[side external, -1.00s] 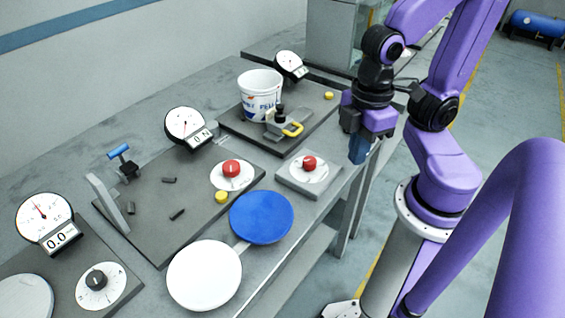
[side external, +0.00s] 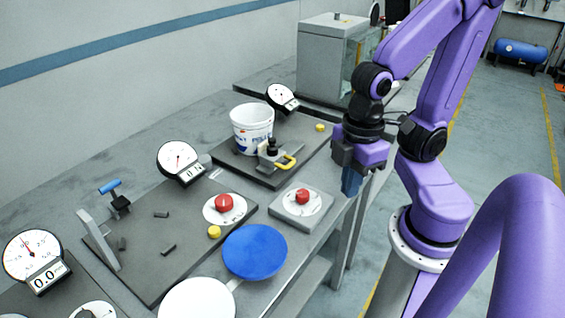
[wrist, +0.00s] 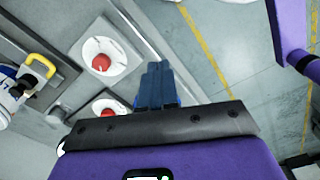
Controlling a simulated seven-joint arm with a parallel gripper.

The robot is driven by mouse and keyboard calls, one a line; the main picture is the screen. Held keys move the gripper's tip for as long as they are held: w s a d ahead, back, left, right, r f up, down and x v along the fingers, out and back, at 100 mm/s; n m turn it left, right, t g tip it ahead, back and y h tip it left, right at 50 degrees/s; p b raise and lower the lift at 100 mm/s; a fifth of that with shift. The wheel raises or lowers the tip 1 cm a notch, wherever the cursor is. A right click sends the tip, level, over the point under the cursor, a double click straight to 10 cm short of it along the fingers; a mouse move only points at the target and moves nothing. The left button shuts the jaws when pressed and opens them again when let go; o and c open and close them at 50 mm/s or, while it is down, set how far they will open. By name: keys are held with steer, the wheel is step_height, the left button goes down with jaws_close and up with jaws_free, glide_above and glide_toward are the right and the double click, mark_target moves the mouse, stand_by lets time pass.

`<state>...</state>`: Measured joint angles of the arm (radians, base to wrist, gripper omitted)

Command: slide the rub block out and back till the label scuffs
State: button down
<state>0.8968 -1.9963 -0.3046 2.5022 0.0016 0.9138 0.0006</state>
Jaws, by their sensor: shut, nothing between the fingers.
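A white tub with a printed label (side external: 252,128) stands upright on a dark plate at the back of the bench. In front of it is a small block fixture with a black knob and a yellow handle (side external: 289,162), which looks like the rub block. The yellow handle also shows in the wrist view (wrist: 38,66), with part of the labelled tub (wrist: 10,88) at the left edge. My gripper (side external: 350,192) is shut and empty, pointing down off the bench's right edge, to the right of the handle and apart from it. Where the block meets the label is hard to tell.
A grey box with a red knob (side external: 302,196) sits between my gripper and the front plate. A blue disc (side external: 254,251), a white disc (side external: 197,299) and dial gauges (side external: 178,158) occupy the bench. A yellow button (side external: 320,127) is on the tub's plate. Open floor lies right of the bench.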

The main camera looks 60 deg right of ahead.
stand_by(0.3)
steer(key=c, duration=1.2)
jaws_free()
steer(key=shift+w, duration=0.1)
steer(key=shift+o, duration=0.2)
steer(key=shift+w+r+m, duration=0.15)
steer(key=shift+w+m, duration=0.15)
steer(key=shift+m, duration=0.3)
step_height(320, 180, up, 7)
steer(key=m+t, duration=0.2)
steer(key=m, duration=2.7)
glide_above(291, 163)
steer(key=s, duration=0.4)
steer(key=w+f, duration=0.1)
steer(key=f, duration=0.4)
steer(key=w+f, duration=0.1)
steer(key=f, duration=0.5)
steer(key=w+f, duration=0.1)
steer(key=f, duration=0.5)
steer(key=shift+w+d, duration=0.1)
steer(key=shift+w, duration=0.15)
